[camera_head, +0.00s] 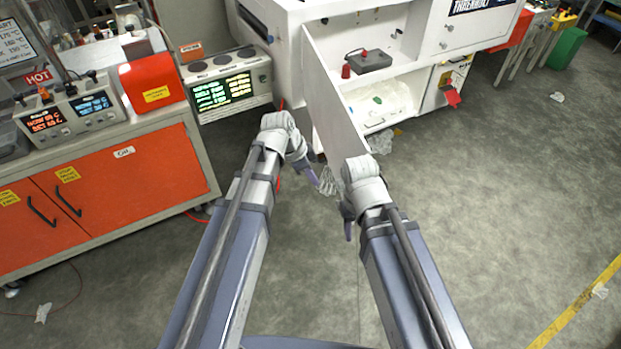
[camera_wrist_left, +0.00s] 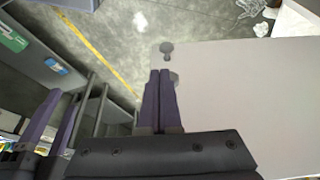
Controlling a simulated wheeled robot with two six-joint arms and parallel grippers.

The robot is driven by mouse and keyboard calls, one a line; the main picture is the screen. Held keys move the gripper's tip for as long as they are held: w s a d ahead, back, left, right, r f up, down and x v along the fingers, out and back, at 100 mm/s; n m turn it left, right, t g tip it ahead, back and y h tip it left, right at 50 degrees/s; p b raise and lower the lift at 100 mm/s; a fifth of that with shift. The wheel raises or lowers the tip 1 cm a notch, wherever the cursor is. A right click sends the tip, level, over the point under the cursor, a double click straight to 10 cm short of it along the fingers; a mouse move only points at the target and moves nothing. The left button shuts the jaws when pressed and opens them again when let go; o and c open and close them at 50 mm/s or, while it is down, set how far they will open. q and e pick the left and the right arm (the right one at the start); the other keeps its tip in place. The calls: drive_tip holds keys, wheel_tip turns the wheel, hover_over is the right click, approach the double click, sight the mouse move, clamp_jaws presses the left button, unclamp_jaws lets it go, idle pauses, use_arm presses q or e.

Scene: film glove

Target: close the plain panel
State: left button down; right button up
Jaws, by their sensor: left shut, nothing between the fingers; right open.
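The plain panel (camera_head: 328,92) is a flat, light grey door standing open from the white cabinet (camera_head: 289,60). In the left wrist view the panel (camera_wrist_left: 245,100) fills the right side, with a small dark round knob (camera_wrist_left: 166,47) near its corner. My left gripper (camera_head: 322,183) is shut and empty, close to the panel's free end; in the wrist view its purple fingers (camera_wrist_left: 161,72) overlap the panel's edge near the knob. I cannot tell if they touch it. My right gripper (camera_head: 347,228) is near the panel's lower end; its open fingers (camera_wrist_left: 54,122) show in the wrist view.
Inside the cabinet are a dark box (camera_head: 369,61) with a red knob and a white crumpled sheet (camera_head: 380,100). An orange-fronted bench (camera_head: 130,180) stands at the left, beside a unit with green displays (camera_head: 225,92). The floor (camera_head: 480,200) at the right is mostly clear.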

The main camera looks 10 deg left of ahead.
use_arm(q)
drive_tip(key=w+d+f+b, duration=0.2)
drive_tip(key=d+f+b, duration=0.1)
drive_tip(key=d+f, duration=0.1)
drive_tip(key=shift+d+f+b, duration=0.35)
drive_tip(key=shift+d, duration=0.4)
drive_tip(key=shift+d, duration=0.1)
